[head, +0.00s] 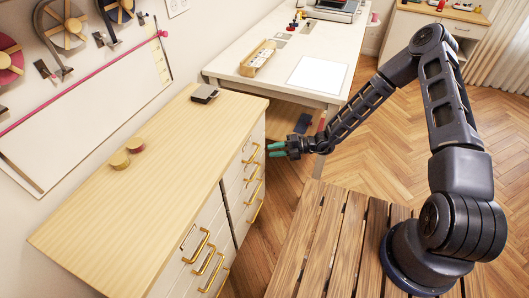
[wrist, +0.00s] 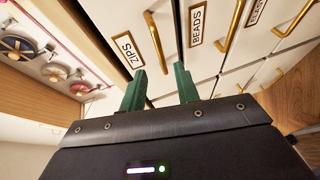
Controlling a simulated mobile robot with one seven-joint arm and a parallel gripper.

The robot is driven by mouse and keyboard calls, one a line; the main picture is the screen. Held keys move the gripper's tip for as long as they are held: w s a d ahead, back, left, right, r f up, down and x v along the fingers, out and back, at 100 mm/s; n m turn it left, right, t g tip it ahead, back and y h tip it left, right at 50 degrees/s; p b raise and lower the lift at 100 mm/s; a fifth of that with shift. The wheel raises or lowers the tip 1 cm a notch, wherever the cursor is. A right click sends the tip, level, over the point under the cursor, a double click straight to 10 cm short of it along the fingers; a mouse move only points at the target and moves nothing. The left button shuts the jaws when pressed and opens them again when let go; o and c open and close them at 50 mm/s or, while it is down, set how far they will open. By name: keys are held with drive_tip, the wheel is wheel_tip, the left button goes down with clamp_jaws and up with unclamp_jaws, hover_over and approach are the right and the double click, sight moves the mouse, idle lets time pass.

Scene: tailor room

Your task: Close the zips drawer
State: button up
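The zips drawer, a white front with a framed "ZIPS" label (wrist: 127,50) and a long brass handle (wrist: 156,42), fills the upper middle of the wrist view, beside the wooden cabinet top. I cannot clearly tell how far it stands out. My gripper (head: 277,150) is beside the far drawer column of the cabinet in the head view. In the wrist view, the two green fingers of my gripper (wrist: 161,88) are apart with nothing between them, pointing toward the drawer fronts. They appear short of the zips handle. The zips label cannot be read in the head view.
The beads drawer label (wrist: 196,25) is right of the zips drawer, with more brass-handled drawers beyond. On the wooden cabinet top (head: 130,190) are two round yellowish and reddish items and a dark box (head: 205,93). A white table (head: 225,75) stands behind. A slatted wooden surface (head: 325,240) is below my arm.

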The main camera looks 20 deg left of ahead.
drive_tip(key=shift+v, duration=1.75)
drive_tip(key=w+d+r+n+t+h, duration=0.1)
drive_tip(key=w+d+r+n+h, duration=0.25)
drive_tip(key=d+r+n, duration=0.8)
drive_tip(key=w+d+r+n+t+h, duration=0.2)
drive_tip(key=d+r+n+h, duration=0.2)
drive_tip(key=d+r+n, duration=0.7)
drive_tip(key=s+d+r+n+t+h, duration=0.2)
drive_tip(key=s+d+r+n, duration=0.1)
drive_tip(key=d+r, duration=0.4)
drive_tip(key=s+d+r+n+t+h, duration=0.2)
drive_tip(key=s+d+r, duration=0.4)
drive_tip(key=d, duration=0.5)
drive_tip(key=s+d+r+n+t+h, duration=0.3)
drive_tip(key=s+d+r+n, duration=0.2)
drive_tip(key=d+r, duration=0.4)
drive_tip(key=shift+s+d+r+t, duration=0.2)
drive_tip(key=shift+r+t, duration=0.2)
drive_tip(key=shift+r, duration=0.3)
